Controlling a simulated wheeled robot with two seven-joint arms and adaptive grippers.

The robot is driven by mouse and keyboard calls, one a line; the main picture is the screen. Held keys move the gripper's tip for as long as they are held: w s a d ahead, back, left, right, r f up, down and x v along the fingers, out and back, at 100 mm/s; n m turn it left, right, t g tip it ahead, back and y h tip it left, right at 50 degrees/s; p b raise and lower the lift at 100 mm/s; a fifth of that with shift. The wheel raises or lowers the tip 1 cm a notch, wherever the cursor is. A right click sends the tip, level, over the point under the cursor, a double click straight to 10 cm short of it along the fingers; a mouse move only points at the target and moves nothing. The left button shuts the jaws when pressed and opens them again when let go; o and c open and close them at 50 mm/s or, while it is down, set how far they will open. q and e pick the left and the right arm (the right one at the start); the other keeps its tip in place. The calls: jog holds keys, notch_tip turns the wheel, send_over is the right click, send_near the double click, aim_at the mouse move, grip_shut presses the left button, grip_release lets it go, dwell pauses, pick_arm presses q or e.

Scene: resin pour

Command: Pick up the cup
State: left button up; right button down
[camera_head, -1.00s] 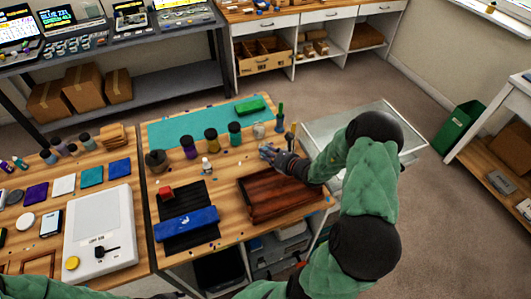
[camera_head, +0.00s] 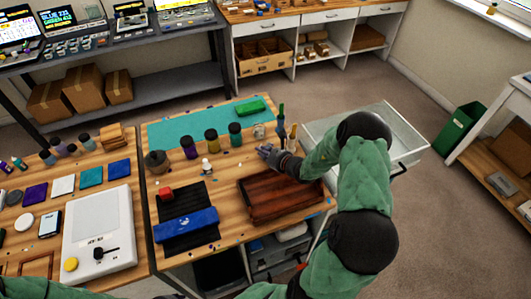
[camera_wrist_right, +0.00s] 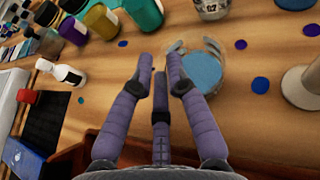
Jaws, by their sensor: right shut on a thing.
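The cup (camera_wrist_right: 208,72) is a clear, low cup with blue inside, seen from above in the right wrist view. My right gripper (camera_wrist_right: 160,65) has its purple-grey fingers close together, with the right fingertip overlapping the cup's left side. It is shut on the cup, though the exact contact is hard to see. In the head view my right gripper (camera_head: 266,152) is low over the wooden worktable, and its fingers hide most of the cup. My left sleeve shows along the bottom left edge; the left gripper cannot be made out.
A dark red-brown wooden tray (camera_head: 285,213) lies just in front of the right hand. Several dark-capped jars, including a teal one (camera_head: 235,139), stand to its left. A holder with upright tools is behind the hand.

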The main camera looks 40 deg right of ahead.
jog(key=shift+r, duration=0.1)
jog(key=shift+r, duration=0.6)
notch_tip(320, 180, up, 2)
jog(key=shift+s+r+p, duration=0.15)
jog(key=shift+r+p, duration=0.1)
jog(key=shift+p, duration=0.3)
jog(key=s+a+r+p, duration=0.3)
jog(key=s+r, duration=0.6)
jog(key=s, duration=0.4)
jog(key=shift+s, duration=0.2)
jog(key=shift+a+r, duration=0.1)
